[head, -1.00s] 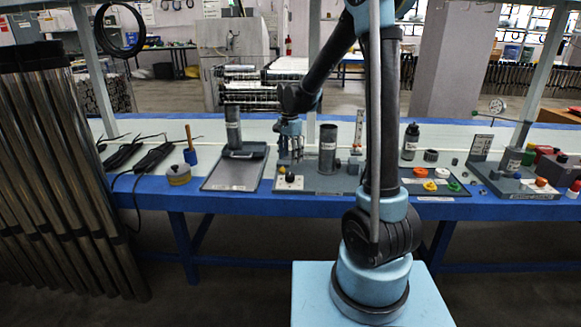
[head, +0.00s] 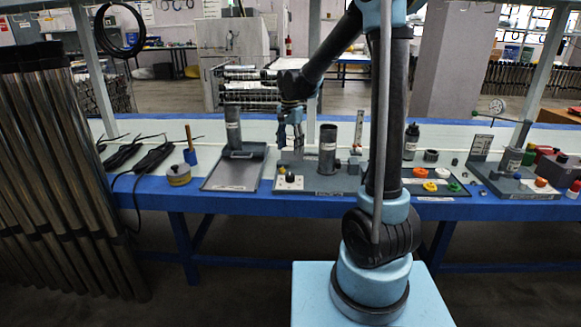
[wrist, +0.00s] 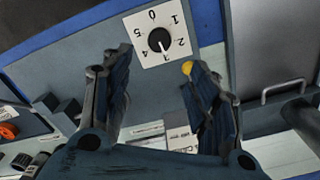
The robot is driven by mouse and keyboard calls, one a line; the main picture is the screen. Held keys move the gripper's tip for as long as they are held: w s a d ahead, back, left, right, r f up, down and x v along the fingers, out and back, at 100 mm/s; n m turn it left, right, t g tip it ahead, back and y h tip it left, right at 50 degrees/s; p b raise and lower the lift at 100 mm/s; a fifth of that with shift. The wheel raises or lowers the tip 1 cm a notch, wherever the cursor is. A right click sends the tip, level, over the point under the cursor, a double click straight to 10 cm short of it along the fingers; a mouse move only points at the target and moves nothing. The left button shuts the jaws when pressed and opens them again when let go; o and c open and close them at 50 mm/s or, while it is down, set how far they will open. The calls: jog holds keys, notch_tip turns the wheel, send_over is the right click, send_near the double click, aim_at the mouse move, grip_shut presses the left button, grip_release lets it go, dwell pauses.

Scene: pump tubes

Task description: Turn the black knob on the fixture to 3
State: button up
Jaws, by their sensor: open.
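The black knob (wrist: 160,40) sits on a white numbered dial plate (wrist: 143,21) on the grey fixture (wrist: 85,62). Its white pointer mark points down and slightly right, toward the 3. In the head view the knob (head: 290,178) is at the front left of the fixture (head: 335,185). My gripper (wrist: 158,68) is open and empty in the wrist view, its fingers apart on either side below the dial and clear of the knob. In the head view my gripper (head: 290,140) hangs above and behind the knob.
A yellow button (wrist: 187,67) is beside the right finger. A dark upright cylinder (head: 328,150) stands on the fixture just right of my gripper. A grey tray (head: 235,172) with another cylinder is to the left. A board with coloured caps (head: 443,173) lies to the right.

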aim_at(290, 175)
notch_tip(290, 175, up, 5)
jog(key=n, duration=1.6)
notch_tip(290, 175, down, 18)
jog(key=shift+s+r, duration=0.1)
jog(key=shift+r, duration=0.05)
jog(key=shift+c, duration=0.5)
jog(key=c, duration=1)
